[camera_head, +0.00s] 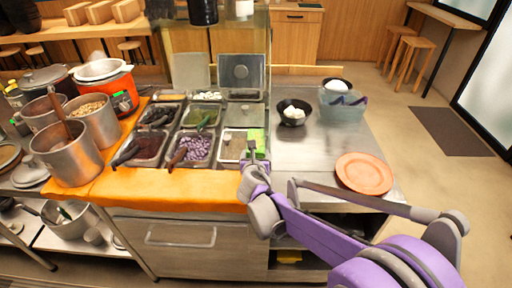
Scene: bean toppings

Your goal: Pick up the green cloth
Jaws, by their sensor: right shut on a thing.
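The green cloth (257,135) shows as a small bright green patch at the right edge of the topping trays, near the middle of the counter. My right gripper (252,149) reaches over the counter's front and is shut on the cloth at its near end. The fingers cover part of the cloth, and its lower part is hidden. I cannot tell whether the cloth is clear of the counter. My left gripper is not in view.
Topping trays (196,147) with scoops lie left of the gripper. A black bowl (293,112) with white contents, a clear container (341,108) and an orange plate (365,174) stand on the steel counter to the right. Steel pots (68,152) stand at left.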

